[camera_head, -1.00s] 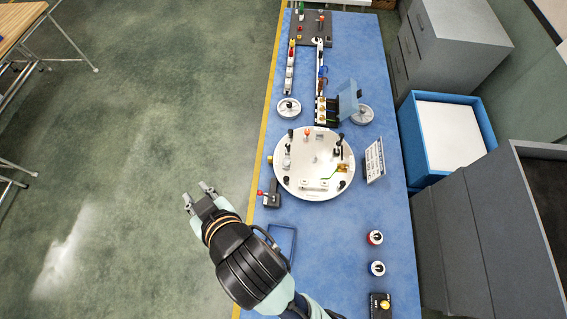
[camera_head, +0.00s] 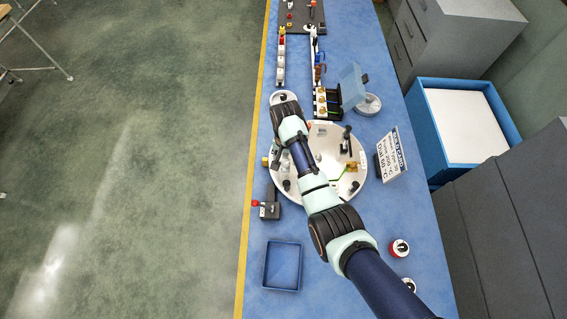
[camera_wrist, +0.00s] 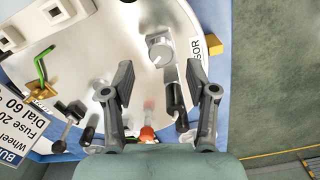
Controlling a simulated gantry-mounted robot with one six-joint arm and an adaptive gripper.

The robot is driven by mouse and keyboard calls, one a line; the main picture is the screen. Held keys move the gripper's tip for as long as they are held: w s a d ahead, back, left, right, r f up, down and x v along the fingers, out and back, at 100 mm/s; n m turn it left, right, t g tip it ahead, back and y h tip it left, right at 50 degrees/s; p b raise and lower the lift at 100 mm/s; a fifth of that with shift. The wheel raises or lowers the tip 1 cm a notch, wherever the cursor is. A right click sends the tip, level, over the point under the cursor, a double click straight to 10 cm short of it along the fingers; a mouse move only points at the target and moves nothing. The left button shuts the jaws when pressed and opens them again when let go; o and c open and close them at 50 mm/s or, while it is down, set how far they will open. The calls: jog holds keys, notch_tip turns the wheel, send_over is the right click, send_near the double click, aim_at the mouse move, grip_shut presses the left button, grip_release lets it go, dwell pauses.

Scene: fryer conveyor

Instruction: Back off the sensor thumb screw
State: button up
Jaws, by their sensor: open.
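A round white plate (camera_head: 358,186) lies on the blue bench, and my arm covers its left middle in the head view. In the wrist view, printed lettering ending in "SOR" (camera_wrist: 195,48) sits near the plate's edge. A grey round-headed part (camera_wrist: 160,48) stands beside it, and a brass-coloured piece (camera_wrist: 215,47) shows at the rim. I cannot tell which of these is the thumb screw. My gripper (camera_wrist: 160,70) is open above the plate, with the grey part just ahead between its fingertips. No contact shows. A black-capped post (camera_wrist: 176,96) is close inside the right finger.
Several posts and a green hooked tool (camera_wrist: 41,66) crowd the plate. An orange-tipped part (camera_wrist: 147,133) is near the gripper's base. A sign (camera_head: 391,155) stands right of the plate. A blue tray (camera_head: 282,266) and a small black block with a red knob (camera_head: 268,205) are nearer.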

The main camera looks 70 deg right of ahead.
aim_at(285, 164)
notch_tip(285, 164, down, 5)
jog(key=shift+r+b, duration=0.2)
jog(key=shift+b, duration=0.2)
grip_shut()
